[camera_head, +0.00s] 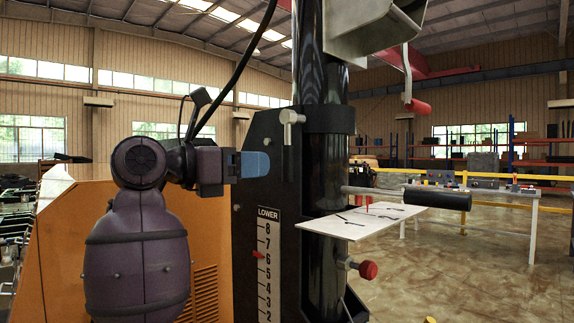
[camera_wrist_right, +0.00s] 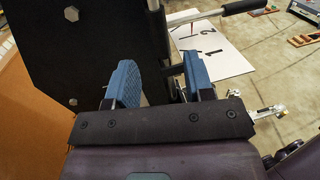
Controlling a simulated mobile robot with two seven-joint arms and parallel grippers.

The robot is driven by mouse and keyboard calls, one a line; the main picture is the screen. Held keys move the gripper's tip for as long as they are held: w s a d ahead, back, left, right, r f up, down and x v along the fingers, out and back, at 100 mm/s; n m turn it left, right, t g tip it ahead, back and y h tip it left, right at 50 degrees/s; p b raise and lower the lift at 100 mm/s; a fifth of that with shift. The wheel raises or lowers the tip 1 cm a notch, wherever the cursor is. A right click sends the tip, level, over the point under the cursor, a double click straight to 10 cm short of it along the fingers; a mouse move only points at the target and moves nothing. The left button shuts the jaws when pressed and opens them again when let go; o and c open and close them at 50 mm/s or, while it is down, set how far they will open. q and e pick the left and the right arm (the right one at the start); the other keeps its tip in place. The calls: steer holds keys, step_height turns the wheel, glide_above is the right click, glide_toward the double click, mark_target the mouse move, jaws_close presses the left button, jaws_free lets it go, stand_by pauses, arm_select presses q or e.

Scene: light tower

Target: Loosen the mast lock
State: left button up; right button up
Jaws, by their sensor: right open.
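The black mast (camera_head: 326,190) stands upright in the middle of the head view, beside a black plate (camera_head: 268,140). A silver T-shaped handle (camera_head: 290,118) sticks out near the plate's top. A red knob (camera_head: 368,269) on a metal stem sits low on the mast. I cannot tell which of these is the mast lock. My right gripper (camera_head: 262,164) is left of the mast, below and left of the silver handle, pointing right. In the right wrist view its blue fingers (camera_wrist_right: 160,78) are apart, with no held thing visible between them. My left gripper is not in view.
A metal bar with a black grip (camera_head: 437,200) juts right from the mast above a white board (camera_head: 355,222). An orange cabinet (camera_head: 60,240) stands at left behind my arm. A scale marked LOWER (camera_head: 268,260) is on the plate. A workbench (camera_head: 490,188) stands at right.

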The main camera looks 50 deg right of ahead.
mark_target(288, 160)
steer(key=x, duration=0.7)
steer(key=shift+d+f, duration=0.1)
steer(key=shift+d, duration=0.3)
jaws_close()
